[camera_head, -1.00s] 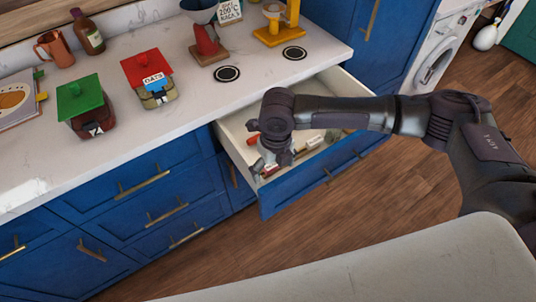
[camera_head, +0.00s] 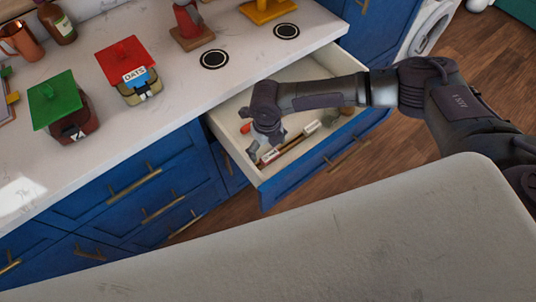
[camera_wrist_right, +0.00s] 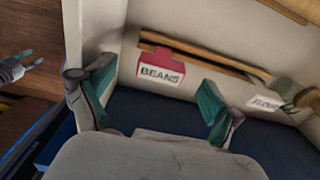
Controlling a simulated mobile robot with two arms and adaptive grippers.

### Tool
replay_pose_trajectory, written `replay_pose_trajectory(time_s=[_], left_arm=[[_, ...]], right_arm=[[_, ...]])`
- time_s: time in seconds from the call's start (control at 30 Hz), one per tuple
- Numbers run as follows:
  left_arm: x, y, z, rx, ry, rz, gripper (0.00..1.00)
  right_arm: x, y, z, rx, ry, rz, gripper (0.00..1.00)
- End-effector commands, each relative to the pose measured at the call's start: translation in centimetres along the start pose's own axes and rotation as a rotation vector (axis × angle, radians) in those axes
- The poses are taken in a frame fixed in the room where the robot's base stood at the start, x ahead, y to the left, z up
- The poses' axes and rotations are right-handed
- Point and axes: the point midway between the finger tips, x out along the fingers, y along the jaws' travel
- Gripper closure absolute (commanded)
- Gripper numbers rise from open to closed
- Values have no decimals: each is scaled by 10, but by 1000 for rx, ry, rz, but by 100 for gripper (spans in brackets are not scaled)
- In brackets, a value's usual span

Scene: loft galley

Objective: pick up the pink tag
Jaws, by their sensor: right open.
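In the right wrist view a pink-red tag with a white face reading BEANS (camera_wrist_right: 162,75) lies in the open drawer, against a long wooden utensil. In the head view the tag (camera_head: 269,156) shows just below my right gripper (camera_head: 266,140). My right gripper is open; in the wrist view its two teal-padded fingers (camera_wrist_right: 157,105) stand apart, with the tag beyond and between them. Nothing is between the pads. At the left edge of the wrist view, a small grey and teal part looks like my left gripper (camera_wrist_right: 22,66); its jaw state is unclear.
The open drawer (camera_head: 300,165) also holds a tag reading FLOUR (camera_wrist_right: 266,103), a wooden utensil (camera_wrist_right: 205,63) and a small red item (camera_head: 245,128). Drawer walls stand close around the gripper. The counter above holds red-lidded (camera_head: 130,70) and green-lidded (camera_head: 62,110) canisters.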

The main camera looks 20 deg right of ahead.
Motion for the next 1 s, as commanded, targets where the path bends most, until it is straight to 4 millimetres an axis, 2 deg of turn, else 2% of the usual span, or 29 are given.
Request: replay_pose_trajectory(time_s=[0.1, 0.23, 0.4, 0.67, 1.0], left_arm=[[-6, -3, -18, 0, 25, -3, 60], [-15, -4, -30, 1, 45, -5, 60], [-16, -4, -26, 1, 39, -4, 60], [-15, -2, -17, 1, 24, -2, 60], [-15, -2, -16, 2, 22, -2, 60]], right_arm=[[9, -2, -2, 1, 4, -2, 8], [29, -4, -3, 0, 4, -2, 8], [50, -4, -3, 1, 2, -2, 8], [53, -4, -2, 1, 1, -1, 8], [52, -4, -2, 1, 1, -1, 63]])
